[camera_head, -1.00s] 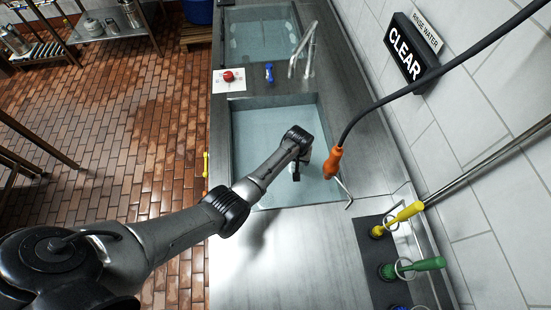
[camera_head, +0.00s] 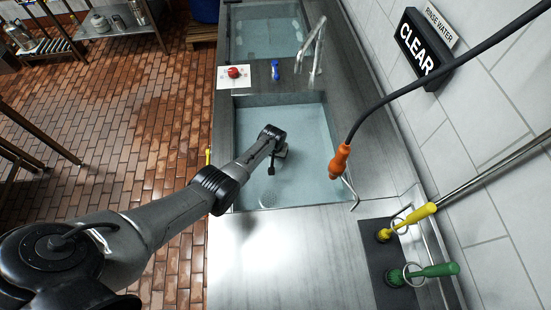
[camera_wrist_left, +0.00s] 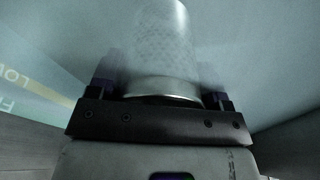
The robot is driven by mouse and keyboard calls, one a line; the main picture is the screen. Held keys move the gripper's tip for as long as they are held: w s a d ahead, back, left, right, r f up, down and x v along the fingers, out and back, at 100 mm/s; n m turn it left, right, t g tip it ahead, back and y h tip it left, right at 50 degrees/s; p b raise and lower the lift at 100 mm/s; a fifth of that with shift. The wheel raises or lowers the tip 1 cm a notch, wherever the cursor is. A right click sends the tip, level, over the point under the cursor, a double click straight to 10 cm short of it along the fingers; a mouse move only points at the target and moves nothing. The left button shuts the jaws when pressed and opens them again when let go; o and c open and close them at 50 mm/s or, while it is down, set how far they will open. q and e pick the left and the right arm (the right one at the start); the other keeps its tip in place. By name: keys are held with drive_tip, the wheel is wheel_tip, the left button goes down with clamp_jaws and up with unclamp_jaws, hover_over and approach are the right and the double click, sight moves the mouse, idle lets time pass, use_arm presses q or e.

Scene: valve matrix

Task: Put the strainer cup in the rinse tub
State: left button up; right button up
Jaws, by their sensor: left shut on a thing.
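The strainer cup (camera_wrist_left: 160,45) is a pale, mesh-patterned cylinder with a bright metal rim, blurred in the left wrist view. My left gripper (camera_wrist_left: 160,92) is shut on it, with one finger at each side of the rim. In the head view my left gripper (camera_head: 273,164) is over the near water-filled tub (camera_head: 285,98), left of its middle. The cup is mostly hidden there by my wrist. I cannot tell whether the cup touches the water. My right gripper is not in view.
An orange-handled hose (camera_head: 340,162) hangs at the tub's right edge. Yellow (camera_head: 415,216) and green (camera_head: 430,271) valve handles are at lower right. A red knob (camera_head: 233,72) and a blue handle (camera_head: 275,69) sit beyond the tub. A CLEAR sign (camera_head: 422,48) is on the wall.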

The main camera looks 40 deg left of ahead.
use_arm(q)
wheel_tip(320, 180, down, 2)
drive_tip(key=shift+f+b, duration=0.1)
drive_tip(key=shift+b, duration=0.3)
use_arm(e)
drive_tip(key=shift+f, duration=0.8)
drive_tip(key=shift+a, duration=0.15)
use_arm(q)
drive_tip(key=shift+f, duration=0.1)
drive_tip(key=o, duration=0.5)
drive_tip(key=shift+f, duration=0.1)
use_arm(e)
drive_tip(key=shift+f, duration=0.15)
use_arm(q)
drive_tip(key=o, duration=0.5)
